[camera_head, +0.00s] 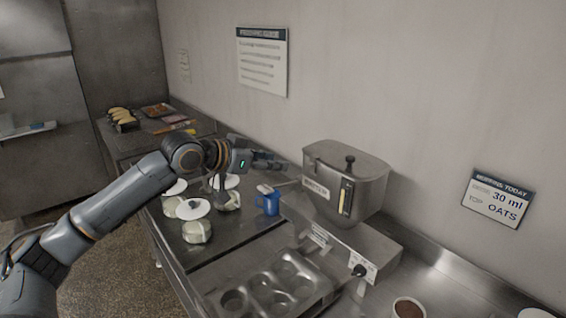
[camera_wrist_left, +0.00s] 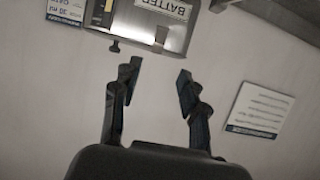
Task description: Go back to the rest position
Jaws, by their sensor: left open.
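My left arm comes in from the left in the head view, and its gripper (camera_head: 270,161) is held above the counter, left of the metal batter dispenser (camera_head: 345,180). In the left wrist view, the same gripper (camera_wrist_left: 157,82) has its two fingers spread apart with nothing between them. The dispenser (camera_wrist_left: 150,22) shows upside down beyond the fingers, with a gap of wall between. My right gripper is not in view.
White-lidded pots (camera_head: 197,231) and a blue jug (camera_head: 268,202) stand on a dark mat below my left gripper. A muffin tin (camera_head: 268,290) lies in front of the dispenser. A bowl (camera_head: 408,308) stands at the lower right. Loaves (camera_head: 122,118) are at the far end.

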